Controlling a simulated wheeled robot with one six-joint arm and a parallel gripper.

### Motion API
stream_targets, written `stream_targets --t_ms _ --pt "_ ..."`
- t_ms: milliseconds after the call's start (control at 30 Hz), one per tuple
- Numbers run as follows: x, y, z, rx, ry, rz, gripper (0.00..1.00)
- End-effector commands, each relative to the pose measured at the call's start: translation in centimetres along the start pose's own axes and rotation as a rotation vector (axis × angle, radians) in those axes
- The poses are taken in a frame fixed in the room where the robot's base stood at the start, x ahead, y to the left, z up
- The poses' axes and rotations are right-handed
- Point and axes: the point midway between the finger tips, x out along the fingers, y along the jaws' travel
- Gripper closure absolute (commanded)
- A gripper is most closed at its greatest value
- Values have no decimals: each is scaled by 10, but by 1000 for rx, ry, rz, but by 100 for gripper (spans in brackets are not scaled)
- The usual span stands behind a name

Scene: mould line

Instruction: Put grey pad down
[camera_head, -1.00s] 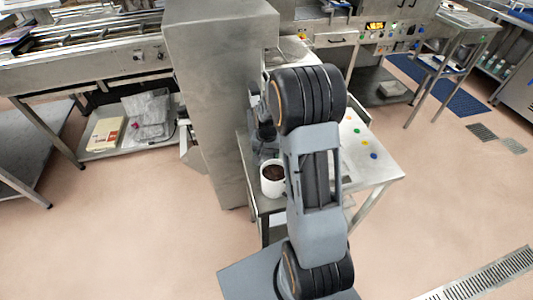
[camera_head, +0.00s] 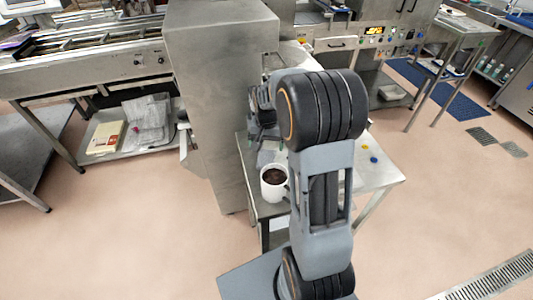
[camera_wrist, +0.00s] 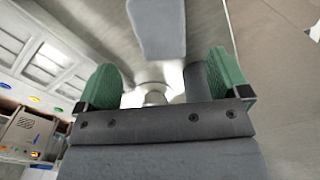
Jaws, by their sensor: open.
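In the wrist view my gripper (camera_wrist: 165,78) shows two green-lined fingers standing wide apart. A smooth grey piece with a rounded end (camera_wrist: 157,28) lies beyond the fingertips at the top of the view, not between the fingers. It may be the grey pad, but I cannot tell for sure. A pale round shape and a dark grey cylinder show in the gap between the fingers; what they are is unclear. In the head view my arm hides the fingers and most of what is near them.
A white mug with dark contents (camera_head: 273,184) stands on the small steel table (camera_head: 385,178), close to my arm. Coloured dots (camera_head: 374,160) lie on the table's right part. A tall steel cabinet (camera_head: 215,100) rises just left of my arm. The floor in front is clear.

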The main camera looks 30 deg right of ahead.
Motion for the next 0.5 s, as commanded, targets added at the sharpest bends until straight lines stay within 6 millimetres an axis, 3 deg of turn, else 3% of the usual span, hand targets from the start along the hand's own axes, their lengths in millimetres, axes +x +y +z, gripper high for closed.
stream_targets --t_ms 100,333,500 --pt "-20 0 0 0 3 -1 6" --pt "-45 0 1 -4 4 -2 6" --pt "-73 -4 29 -86 57 -21 6"
